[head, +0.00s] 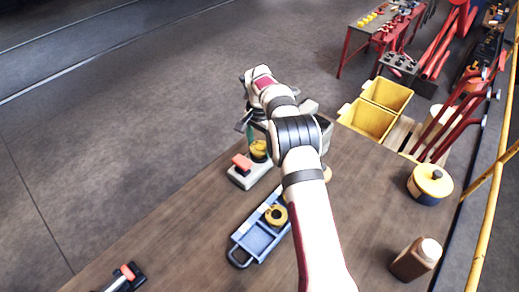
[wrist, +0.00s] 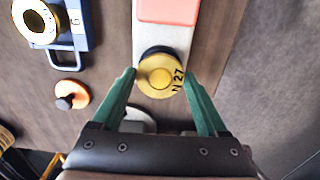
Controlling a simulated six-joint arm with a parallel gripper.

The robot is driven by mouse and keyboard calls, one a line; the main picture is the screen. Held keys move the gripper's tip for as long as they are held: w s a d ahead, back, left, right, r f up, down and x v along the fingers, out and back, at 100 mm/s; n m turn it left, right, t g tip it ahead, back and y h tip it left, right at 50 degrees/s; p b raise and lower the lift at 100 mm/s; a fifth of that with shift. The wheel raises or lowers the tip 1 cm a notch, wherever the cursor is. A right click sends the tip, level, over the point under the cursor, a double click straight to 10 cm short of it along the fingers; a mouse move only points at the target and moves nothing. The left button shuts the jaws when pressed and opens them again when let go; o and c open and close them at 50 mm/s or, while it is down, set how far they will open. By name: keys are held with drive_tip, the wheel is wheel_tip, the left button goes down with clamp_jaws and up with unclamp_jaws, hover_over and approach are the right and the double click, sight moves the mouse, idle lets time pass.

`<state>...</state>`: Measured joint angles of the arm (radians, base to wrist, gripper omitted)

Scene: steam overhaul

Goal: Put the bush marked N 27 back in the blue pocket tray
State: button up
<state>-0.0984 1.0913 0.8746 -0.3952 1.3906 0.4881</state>
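The yellow bush marked N 27 (wrist: 160,75) stands on a pale base with a red block in the wrist view. In the head view the bush (head: 259,147) shows below my gripper, partly hidden. My gripper (wrist: 160,76) has its green fingers on either side of the bush, with narrow gaps; it looks open. The blue pocket tray (head: 240,251) lies on the bench nearer the head camera. One of its pockets holds a yellow ring-shaped bush (head: 276,215); other visible pockets look empty. Part of the tray (wrist: 67,59) shows at upper left in the wrist view.
The pale base (head: 240,181) carries the red block (head: 241,162). Yellow bins (head: 368,118) are beyond.

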clamp_jaws()
drive_tip(key=shift+r, duration=2)
drive_tip(key=shift+s+r, duration=0.1)
drive_tip(key=shift+r, duration=0.25)
drive_tip(key=s+d+r+n, duration=0.4)
drive_tip(key=s+r+n, duration=0.3)
drive_tip(key=s+r, duration=0.9)
drive_tip(key=shift+s+a+f+m, duration=1.15)
drive_tip(key=shift+s+f, duration=0.5)
drive_tip(key=shift+f, duration=2.25)
drive_tip(key=shift+s+a+f+m, duration=1.15)
drive_tip(key=shift+s+f, duration=0.5)
drive_tip(key=shift+f, duration=2.2)
drive_tip(key=shift+s+a+f+m, duration=1.1)
drive_tip(key=shift+s+f, duration=0.55)
drive_tip(key=shift+f, duration=2.25)
